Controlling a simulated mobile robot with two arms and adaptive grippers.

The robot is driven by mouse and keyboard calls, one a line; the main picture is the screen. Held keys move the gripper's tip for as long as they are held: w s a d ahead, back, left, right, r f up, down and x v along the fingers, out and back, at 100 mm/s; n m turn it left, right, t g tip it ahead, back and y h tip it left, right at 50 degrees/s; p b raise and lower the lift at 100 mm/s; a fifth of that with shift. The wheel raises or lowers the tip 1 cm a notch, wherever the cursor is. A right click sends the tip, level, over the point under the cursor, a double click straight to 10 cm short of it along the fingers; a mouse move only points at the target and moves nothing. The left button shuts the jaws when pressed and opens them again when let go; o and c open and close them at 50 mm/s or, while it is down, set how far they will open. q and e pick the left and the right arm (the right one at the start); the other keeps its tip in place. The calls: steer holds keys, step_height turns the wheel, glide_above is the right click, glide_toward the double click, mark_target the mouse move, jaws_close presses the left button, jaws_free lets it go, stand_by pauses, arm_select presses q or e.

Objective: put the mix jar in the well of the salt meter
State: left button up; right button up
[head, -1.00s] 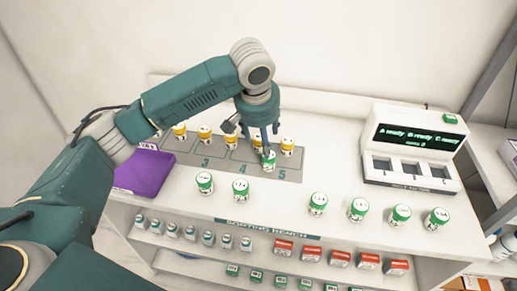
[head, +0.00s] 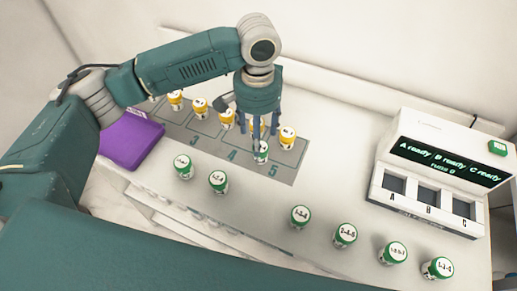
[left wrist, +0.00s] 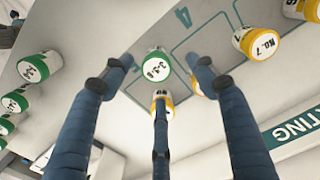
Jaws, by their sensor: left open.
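A white jar with a green lid (head: 261,154) stands on the grey numbered mat (head: 212,140), near compartments 4 and 5. It also shows in the left wrist view (left wrist: 156,66), its lid label reading like 3-5-6. My left gripper (head: 258,140) is open above this jar, its fingers spread around it; I cannot tell whether they touch it. Which jar is the mix jar is not marked. The white salt meter (head: 430,150) stands at the right, with three square wells, A, B and C (head: 428,197), that look empty. Its display reads ready for all three. My right gripper is out of view.
Several yellow-lidded jars (head: 200,107) stand on the mat, one (head: 287,138) close right of my gripper. More green-lidded jars (head: 300,216) line the bench's front. A purple tray (head: 132,142) lies at left. Bare bench (head: 335,165) lies between mat and meter.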

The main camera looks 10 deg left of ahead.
arm_select(q)
steer(key=shift+f, duration=0.4)
steer(key=shift+w+d+f, duration=0.15)
steer(key=shift+d+f, duration=0.05)
steer(key=shift+f, duration=0.1)
steer(key=f, duration=0.1)
steer(key=f+p, duration=0.1)
steer(key=f, duration=0.2)
steer(key=shift+s+d+f+p, duration=0.2)
steer(key=shift+s+p, duration=0.05)
steer(key=shift+p, duration=0.05)
steer(key=shift+f, duration=0.3)
steer(key=shift+c, duration=1)
steer(key=c, duration=0.9)
steer(key=shift+c, duration=1.3)
steer(key=shift+w+r, duration=0.1)
steer(key=shift+r, duration=0.5)
step_height(320, 180, up, 19)
steer(key=b, duration=0.2)
steer(key=s+a+f+n, duration=0.4)
steer(key=s+a+f, duration=0.4)
steer(key=s, duration=0.4)
steer(key=shift+a, duration=0.45)
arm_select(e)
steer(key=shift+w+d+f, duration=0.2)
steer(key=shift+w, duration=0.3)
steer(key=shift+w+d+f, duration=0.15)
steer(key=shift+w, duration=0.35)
